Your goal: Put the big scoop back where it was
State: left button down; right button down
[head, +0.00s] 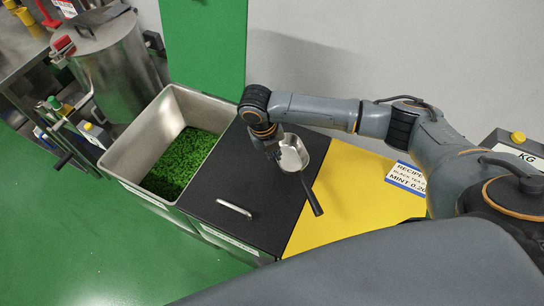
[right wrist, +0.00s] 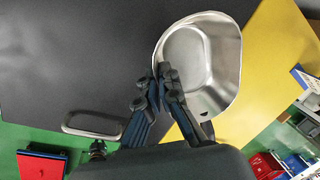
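The big scoop (head: 293,153) is a metal pan with a dark handle pointing down and to the right in the head view. It is over the border between the black lid (head: 225,193) and the yellow surface (head: 345,205). My right gripper (head: 274,152) is at the scoop's left side. In the right wrist view, its fingers (right wrist: 162,78) are closed together on the near left rim of the scoop (right wrist: 205,58). The handle is mostly hidden there behind the gripper. I cannot tell exactly how high the scoop is above the surface. My left gripper is not in view.
An open metal bin (head: 150,120) of green leaves stands left of the lid. The lid has a metal handle (head: 234,208). A recipe card (head: 406,177) lies on the yellow surface, and a scale (head: 520,150) is at the right. A wall stands behind.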

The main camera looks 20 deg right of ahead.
jog(key=shift+w+f, duration=0.65)
jog(key=shift+f, duration=0.15)
jog(key=shift+f+p, duration=0.65)
jog(key=shift+f, duration=0.9)
jog(key=shift+f, duration=0.1)
jog(key=c, duration=1.5)
grip_release()
